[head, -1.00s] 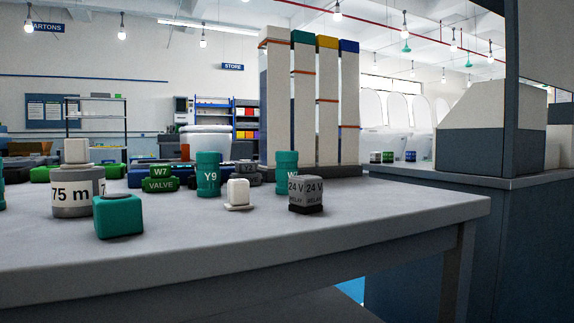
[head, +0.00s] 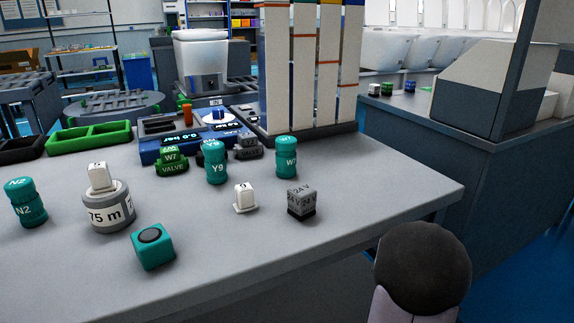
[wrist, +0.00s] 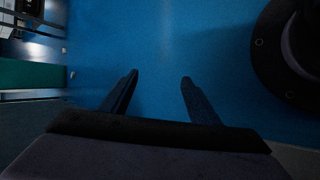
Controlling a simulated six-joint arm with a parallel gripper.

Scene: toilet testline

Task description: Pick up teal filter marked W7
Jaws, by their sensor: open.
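A teal cylindrical filter (head: 286,157) stands upright on the grey table in front of the tall column rack. Its marking starts with W and looks like W7, but the second character is partly turned away. Another marked N2 (head: 27,202) stands at the far left. A green valve (head: 172,161) is also marked W7. My gripper (wrist: 158,78) shows in the wrist view, open and empty above the blue floor, away from the filters.
A grey 24 V relay (head: 302,203) and a small white part (head: 245,197) stand in front of the filters. A teal cube (head: 152,247) and a 75 m roll (head: 108,206) are front left. The tall columns (head: 310,70) rise behind. The table's front right is bare.

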